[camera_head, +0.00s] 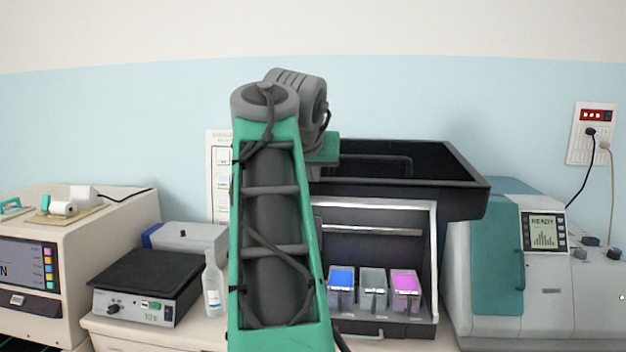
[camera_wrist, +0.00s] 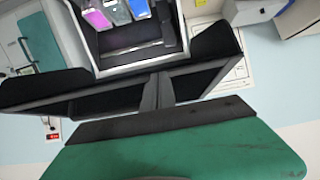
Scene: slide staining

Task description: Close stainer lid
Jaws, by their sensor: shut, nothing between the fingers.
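The stainer's lid (camera_head: 465,185) is black and tray-like. It stands raised above the stainer body (camera_head: 432,262), so the front is open. Inside are a blue, a clear and a pink container (camera_head: 405,290). In the wrist view, which looks upside down, the lid (camera_wrist: 95,98) crosses the middle and the containers (camera_wrist: 97,17) show at the top. My gripper (camera_wrist: 158,80) has its dark fingers together, with nothing between them, over the lid. I cannot tell whether they touch it. In the head view my arm covers the lid's left part and hides the fingertips.
A teal and grey machine (camera_head: 500,270) stands close on the right. On the left are a white bottle (camera_head: 213,288), a black-topped hot plate (camera_head: 145,285) and a beige device (camera_head: 75,245). A wall socket (camera_head: 592,133) with cables is at the far right.

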